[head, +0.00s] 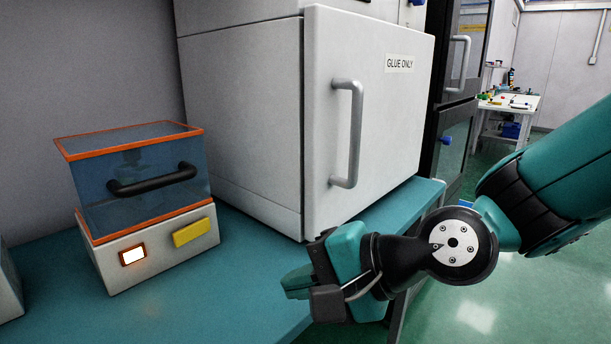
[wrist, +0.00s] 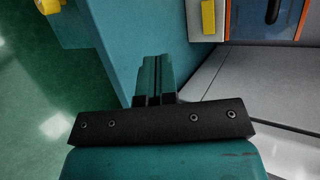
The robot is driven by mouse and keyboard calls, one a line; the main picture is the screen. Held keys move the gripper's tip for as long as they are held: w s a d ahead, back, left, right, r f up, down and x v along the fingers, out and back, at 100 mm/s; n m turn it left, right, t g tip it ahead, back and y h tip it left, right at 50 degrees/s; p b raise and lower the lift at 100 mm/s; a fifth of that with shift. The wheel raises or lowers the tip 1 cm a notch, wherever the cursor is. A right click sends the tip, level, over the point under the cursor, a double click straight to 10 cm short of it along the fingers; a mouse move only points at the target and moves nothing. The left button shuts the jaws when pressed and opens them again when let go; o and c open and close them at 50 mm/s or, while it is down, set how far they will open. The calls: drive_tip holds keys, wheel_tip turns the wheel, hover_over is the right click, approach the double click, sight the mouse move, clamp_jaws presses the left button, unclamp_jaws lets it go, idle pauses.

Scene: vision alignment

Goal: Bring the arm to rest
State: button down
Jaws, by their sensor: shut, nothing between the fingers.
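My gripper (head: 292,284) is at the front edge of the teal bench (head: 235,300) in the head view, in front of the white cabinet. Its teal fingers point left. In the wrist view my gripper (wrist: 152,78) has both fingers together with nothing between them. My teal and black arm reaches in from the right of the head view.
A white cabinet (head: 270,120) labelled "GLUE ONLY" stands on the bench, door shut. To its left is a box (head: 140,185) with a clear orange-edged cover, black handle and yellow button (head: 192,232). Green floor (head: 500,300) lies open at right; a white table (head: 510,103) stands far behind.

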drive_tip(key=s+d+n+g+h, duration=0.2)
drive_tip(key=s+d+n+h, duration=0.25)
drive_tip(key=d+n, duration=0.3)
drive_tip(key=s+d+n+g+h, duration=0.25)
drive_tip(key=s+d+n, duration=0.35)
drive_tip(key=d, duration=0.3)
wheel_tip(320, 180, up, 14)
drive_tip(key=p, duration=1.4)
drive_tip(key=shift+a, duration=0.45)
